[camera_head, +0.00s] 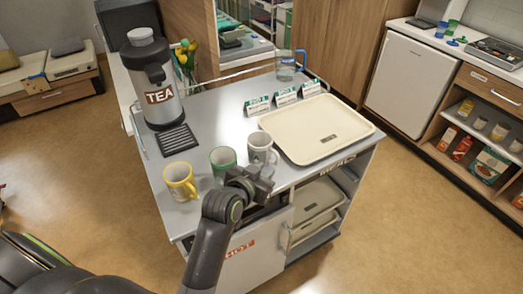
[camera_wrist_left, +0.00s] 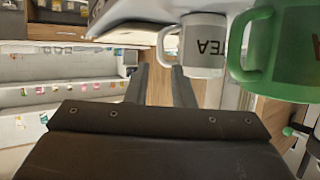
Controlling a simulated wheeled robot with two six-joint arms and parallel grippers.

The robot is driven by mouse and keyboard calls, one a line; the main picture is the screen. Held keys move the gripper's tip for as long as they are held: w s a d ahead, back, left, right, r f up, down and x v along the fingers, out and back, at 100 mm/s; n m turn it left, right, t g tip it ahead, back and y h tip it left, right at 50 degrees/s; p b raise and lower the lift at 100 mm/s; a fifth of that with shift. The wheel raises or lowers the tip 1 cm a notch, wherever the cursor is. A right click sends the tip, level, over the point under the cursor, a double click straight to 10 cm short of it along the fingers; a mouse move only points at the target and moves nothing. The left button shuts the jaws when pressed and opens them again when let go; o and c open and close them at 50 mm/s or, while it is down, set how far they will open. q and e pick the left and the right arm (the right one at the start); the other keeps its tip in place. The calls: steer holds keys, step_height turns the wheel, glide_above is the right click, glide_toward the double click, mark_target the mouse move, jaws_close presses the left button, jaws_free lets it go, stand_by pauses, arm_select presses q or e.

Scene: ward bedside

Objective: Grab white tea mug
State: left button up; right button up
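The white tea mug (camera_head: 259,149) stands upright on the trolley top, between the green mug and the cream tray. In the left wrist view the white mug (camera_wrist_left: 204,46) appears upside down with "TEA" lettering, its handle toward the picture's left. My left gripper (camera_head: 256,182) is just in front of the white mug, near the trolley's front edge. In the wrist view its two fingers (camera_wrist_left: 160,75) are apart with nothing between them; the mug and its handle show beyond the fingertips. Whether a fingertip touches the mug is unclear. My right gripper is not in view.
A green mug (camera_head: 223,161) stands close left of the white one, with a yellow mug (camera_head: 180,181) further left. The cream tray (camera_head: 318,128) lies to the right. A tea dispenser (camera_head: 153,84), small cards (camera_head: 285,96) and a glass jug (camera_head: 286,66) stand behind.

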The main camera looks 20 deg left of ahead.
mark_target(277, 159)
arm_select(q)
steer(key=shift+x, duration=1.05)
steer(key=shift+w+p, duration=0.35)
steer(key=shift+w, duration=0.05)
steer(key=shift+p+x, duration=0.5)
steer(key=shift+x, duration=1.7)
jaws_close()
